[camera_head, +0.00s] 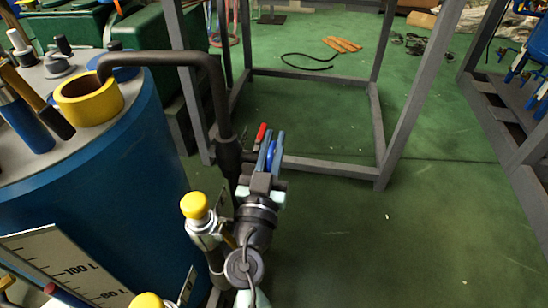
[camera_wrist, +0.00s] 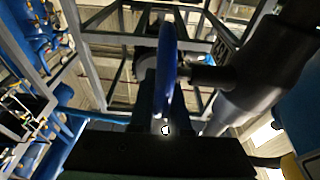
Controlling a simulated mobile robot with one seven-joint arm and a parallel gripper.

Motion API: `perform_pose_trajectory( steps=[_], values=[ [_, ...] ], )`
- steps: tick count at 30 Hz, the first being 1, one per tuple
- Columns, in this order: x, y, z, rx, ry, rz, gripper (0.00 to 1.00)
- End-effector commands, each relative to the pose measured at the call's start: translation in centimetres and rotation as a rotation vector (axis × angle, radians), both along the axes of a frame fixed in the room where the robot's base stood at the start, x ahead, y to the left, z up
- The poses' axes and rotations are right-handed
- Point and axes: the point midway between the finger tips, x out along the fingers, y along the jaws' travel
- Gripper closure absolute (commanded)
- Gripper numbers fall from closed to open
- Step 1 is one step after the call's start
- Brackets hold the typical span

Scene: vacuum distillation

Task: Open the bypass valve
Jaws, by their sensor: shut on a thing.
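A valve with a blue round handle (camera_head: 272,151), seen nearly edge-on, sits by the dark vertical pipe right of the blue tank. In the wrist view the blue handle (camera_wrist: 168,62) stands upright in the middle, with a dark stem running right to a thick dark pipe (camera_wrist: 262,75). My gripper (camera_head: 264,174) reaches up to it from below and is shut on the handle's near edge. In the wrist view my gripper (camera_wrist: 163,122) is dark and the fingertips are hard to make out.
A red lever (camera_head: 262,132) stands just left of the blue handle. The blue tank (camera_head: 100,190) with a yellow collar (camera_head: 88,100) fills the left. A yellow-capped fitting (camera_head: 195,206) is close left of my arm. A grey frame (camera_head: 385,150) stands behind; green floor lies free at right.

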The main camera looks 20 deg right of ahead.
Motion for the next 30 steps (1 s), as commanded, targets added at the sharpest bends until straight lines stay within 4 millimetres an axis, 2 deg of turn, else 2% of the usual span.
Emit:
perform_pose_trajectory(
  steps=[19,20,24,30],
  values=[
    [-0.16,0.29,0.39,-0.034,-0.050,0.005,1.00],
    [-0.16,0.30,0.39,-0.034,-0.050,0.005,0.81],
    [-0.19,0.25,0.32,-0.033,-0.050,0.003,0.56],
    [-0.22,0.20,0.23,-0.033,-0.048,0.002,0.55]
  ],
)
